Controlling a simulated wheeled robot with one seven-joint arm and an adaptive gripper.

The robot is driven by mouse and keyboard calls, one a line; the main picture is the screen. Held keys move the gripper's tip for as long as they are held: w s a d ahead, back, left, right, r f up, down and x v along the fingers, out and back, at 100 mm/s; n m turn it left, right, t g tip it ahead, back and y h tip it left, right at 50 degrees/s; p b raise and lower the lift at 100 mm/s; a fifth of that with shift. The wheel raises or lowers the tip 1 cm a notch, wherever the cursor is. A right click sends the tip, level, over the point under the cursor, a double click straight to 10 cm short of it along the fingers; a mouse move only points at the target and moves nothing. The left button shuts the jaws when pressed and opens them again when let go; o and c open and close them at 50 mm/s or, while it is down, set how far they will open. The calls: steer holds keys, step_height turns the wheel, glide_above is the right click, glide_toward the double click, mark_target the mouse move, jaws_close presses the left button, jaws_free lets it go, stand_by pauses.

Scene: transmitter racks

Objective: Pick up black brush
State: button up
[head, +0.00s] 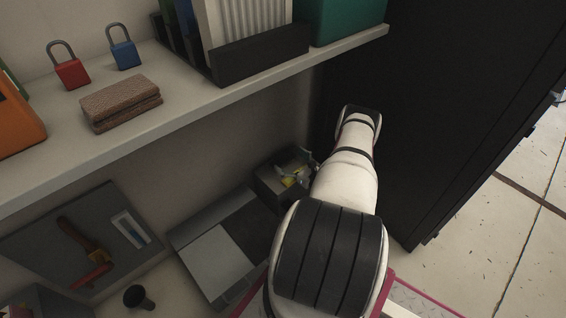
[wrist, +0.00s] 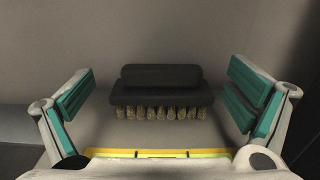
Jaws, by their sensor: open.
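The black brush (wrist: 160,85) shows in the wrist view, straight ahead between my fingers. It has a dark rounded handle, a dark flat block and a row of tan bristle tufts along its lower edge. My gripper (wrist: 160,92) is open, with one teal-padded finger to the left of the brush and one to the right. Clear gaps show between the brush and both pads. In the head view my gripper (head: 294,172) is small and partly hidden by my arm, and I cannot make out the brush there.
A shelf above (head: 190,108) holds a red padlock (head: 71,70), a blue padlock (head: 124,53) and a brown block (head: 121,103). A tray with tools (head: 131,271) and a grey case (head: 215,262) lie below, left of my arm. A tall black cabinet (head: 440,110) stands to the right.

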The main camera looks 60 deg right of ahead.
mark_target(283, 154)
steer(key=shift+b+x, duration=0.85)
steer(key=shift+x, duration=1.15)
steer(key=shift+f, duration=0.2)
steer(key=c, duration=1.4)
steer(key=shift+d+r+p, duration=0.1)
steer(key=shift+r+p, duration=0.5)
steer(key=shift+r, duration=0.2)
step_height(283, 154, up, 2)
steer(key=shift+p, duration=0.65)
steer(key=s+a+r+p, duration=0.1)
steer(key=s+a+p, duration=0.4)
steer(key=s+a, duration=0.4)
steer(key=s, duration=0.4)
steer(key=shift+s+r+p, duration=0.2)
steer(key=shift+p, duration=0.1)
